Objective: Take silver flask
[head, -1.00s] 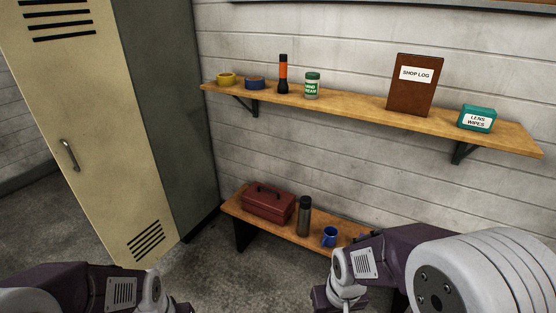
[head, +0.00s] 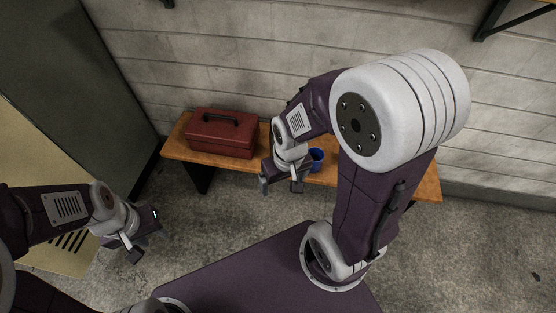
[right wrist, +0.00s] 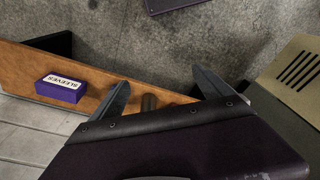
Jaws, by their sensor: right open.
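My left gripper (head: 148,246) is open and empty over the floor at the left.
The red toolbox (head: 222,133) stands on the bench, left of my right gripper. A purple SLEEVES box (right wrist: 60,88) lies further along the bench. A beige locker (head: 35,150) stands at the left.

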